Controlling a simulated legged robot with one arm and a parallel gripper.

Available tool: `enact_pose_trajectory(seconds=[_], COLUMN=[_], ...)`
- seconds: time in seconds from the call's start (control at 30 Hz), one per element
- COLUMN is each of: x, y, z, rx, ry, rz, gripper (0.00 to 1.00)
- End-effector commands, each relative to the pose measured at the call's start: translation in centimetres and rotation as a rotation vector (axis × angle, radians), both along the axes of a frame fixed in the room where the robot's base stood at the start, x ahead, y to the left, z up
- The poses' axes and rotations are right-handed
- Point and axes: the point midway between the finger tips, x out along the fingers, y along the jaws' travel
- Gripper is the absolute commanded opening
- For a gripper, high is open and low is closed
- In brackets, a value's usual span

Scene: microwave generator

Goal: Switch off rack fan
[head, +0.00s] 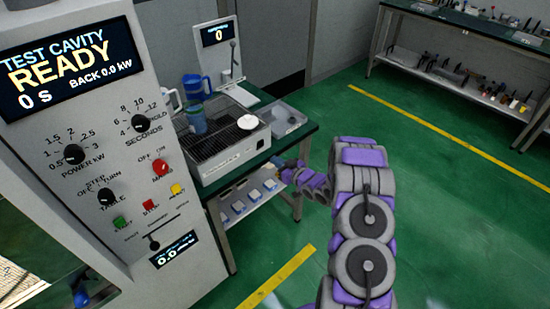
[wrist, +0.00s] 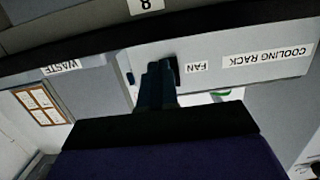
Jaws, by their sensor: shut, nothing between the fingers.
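The cooling rack (head: 213,172) is a pale box with a dark grille on the bench. In the wrist view its front panel (wrist: 215,77) appears upside down, with labels "COOLING RACK" and "FAN" (wrist: 196,68). A black fan switch (wrist: 176,69) sits beside the "FAN" label. My gripper (wrist: 158,68) is shut and empty, its fingertips right beside the switch and partly covering it. I cannot tell whether they touch it or which way the switch is set. In the head view my gripper (head: 286,172) is low, right of the rack's front, and small.
The generator panel (head: 100,150) reads "READY". A lower shelf (head: 235,208) holds small items. Green floor is open at right.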

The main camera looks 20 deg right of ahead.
Motion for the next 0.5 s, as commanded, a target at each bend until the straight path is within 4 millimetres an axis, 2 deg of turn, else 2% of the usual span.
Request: enact_pose_trajectory(seconds=[0.27,0.5], x=[-4.2,-7.2], y=[-0.7,-2.6], z=[-0.5,-1.5], rx=[-0.010,-0.003], ry=[0.000,0.002], rz=[-0.004,-0.003], gripper=[0.00,0.00])
